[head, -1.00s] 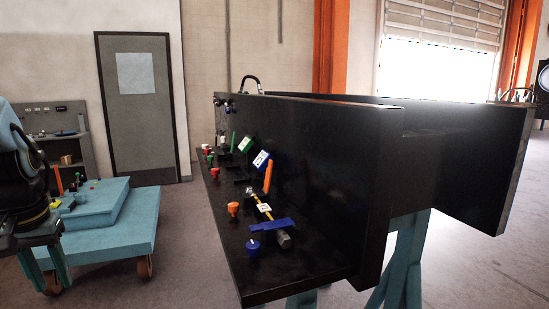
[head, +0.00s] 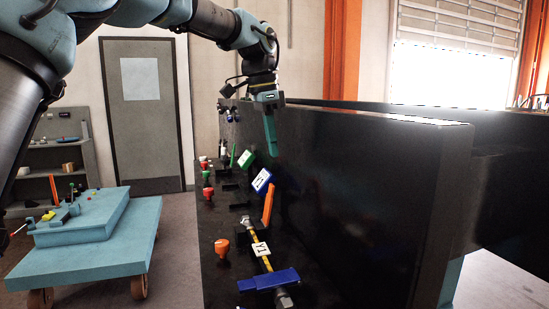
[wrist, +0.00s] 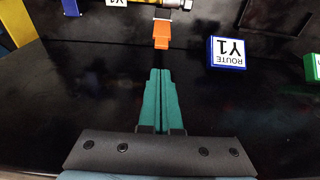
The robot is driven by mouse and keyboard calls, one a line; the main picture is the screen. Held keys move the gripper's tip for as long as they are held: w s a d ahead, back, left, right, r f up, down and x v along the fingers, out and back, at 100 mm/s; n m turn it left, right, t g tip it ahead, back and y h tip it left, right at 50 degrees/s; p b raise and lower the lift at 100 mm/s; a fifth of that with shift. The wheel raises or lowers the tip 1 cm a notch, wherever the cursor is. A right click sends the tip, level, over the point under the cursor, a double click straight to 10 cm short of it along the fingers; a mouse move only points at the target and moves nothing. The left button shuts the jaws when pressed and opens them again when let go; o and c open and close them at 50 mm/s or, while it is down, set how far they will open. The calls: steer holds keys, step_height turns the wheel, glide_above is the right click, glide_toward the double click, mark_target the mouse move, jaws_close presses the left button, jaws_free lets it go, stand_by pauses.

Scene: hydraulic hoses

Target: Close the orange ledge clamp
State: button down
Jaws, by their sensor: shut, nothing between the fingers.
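The orange ledge clamp's handle (head: 268,204) stands raised, nearly upright, on the black ledge beside the upright black panel. In the wrist view an orange handle (wrist: 161,36) shows just beyond my fingertips, with a metal part at its far end. My gripper (head: 271,153) hangs above the ledge, beyond and higher than the handle in the head view. Its teal fingers are together and empty in the wrist view (wrist: 160,72), apart from the handle. The clamp's base is partly hidden in the head view.
A yellow hose piece with a white tag (head: 261,249) and a blue bar (head: 268,280) lie nearer on the ledge. A blue route block (head: 262,180), a green block (head: 246,159) and red-orange knobs (head: 222,247) stand close by. A teal cart (head: 90,255) is at left.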

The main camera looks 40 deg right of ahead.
steer(key=p, duration=0.2)
glide_above(268, 205)
steer(key=d, duration=0.3)
step_height(268, 205, down, 9)
steer(key=shift+s+r, duration=0.15)
steer(key=shift+a+b, duration=0.2)
steer(key=shift+b, duration=0.15)
